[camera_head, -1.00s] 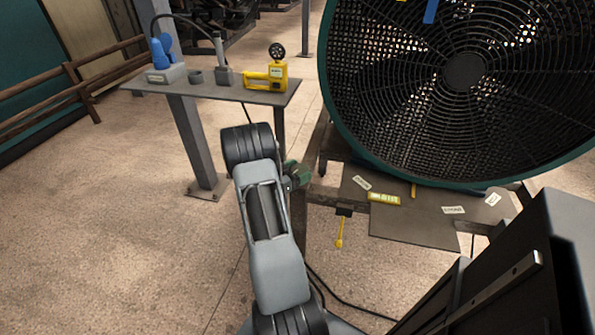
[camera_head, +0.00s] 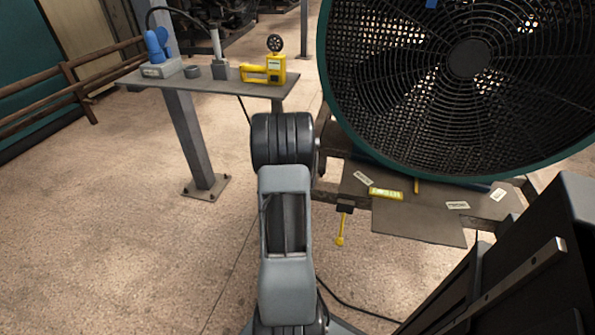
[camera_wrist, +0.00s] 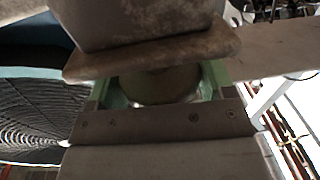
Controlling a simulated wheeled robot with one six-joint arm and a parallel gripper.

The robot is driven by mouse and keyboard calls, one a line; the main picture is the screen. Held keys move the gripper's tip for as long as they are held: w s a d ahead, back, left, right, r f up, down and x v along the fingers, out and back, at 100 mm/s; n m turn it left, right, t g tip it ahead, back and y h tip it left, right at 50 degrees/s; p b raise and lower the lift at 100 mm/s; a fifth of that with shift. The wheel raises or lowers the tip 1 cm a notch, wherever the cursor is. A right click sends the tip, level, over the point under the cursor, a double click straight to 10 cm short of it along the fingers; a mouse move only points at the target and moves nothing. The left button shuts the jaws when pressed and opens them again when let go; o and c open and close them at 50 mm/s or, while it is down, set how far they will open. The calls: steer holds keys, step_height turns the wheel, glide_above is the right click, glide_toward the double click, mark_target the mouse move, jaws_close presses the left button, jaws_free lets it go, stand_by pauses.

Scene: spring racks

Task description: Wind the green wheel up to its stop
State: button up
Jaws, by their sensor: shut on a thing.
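The green wheel (camera_wrist: 160,88) shows in the wrist view as a dull green rounded piece between green side parts, seen only in part. My gripper (camera_wrist: 155,95) is shut on it, with a worn brown block above and a bolted grey plate below hiding most of it. In the head view, the wheel and my gripper are hidden behind my arm, which reaches to the left end of the bench below the big fan. The wheel's stop cannot be made out.
A large fan (camera_head: 470,60) in a dark green ring stands over a low bench (camera_head: 420,220) with labels and a hanging yellow-handled tool (camera_head: 341,230). A side table (camera_head: 215,85) holds a yellow gauge (camera_head: 265,68) and a blue device (camera_head: 158,48). Floor at left is clear.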

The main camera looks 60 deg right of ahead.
steer(key=shift+s+d+n+t, duration=0.1)
steer(key=shift+s+n+t, duration=0.05)
steer(key=shift+n+t, duration=0.25)
steer(key=o, duration=0.8)
steer(key=shift+c, duration=0.2)
steer(key=shift+o, duration=0.7)
steer(key=p+v, duration=1.2)
steer(key=v, duration=0.1)
steer(key=shift+s+a, duration=0.2)
steer(key=shift+a, duration=0.15)
steer(key=shift+r, duration=0.15)
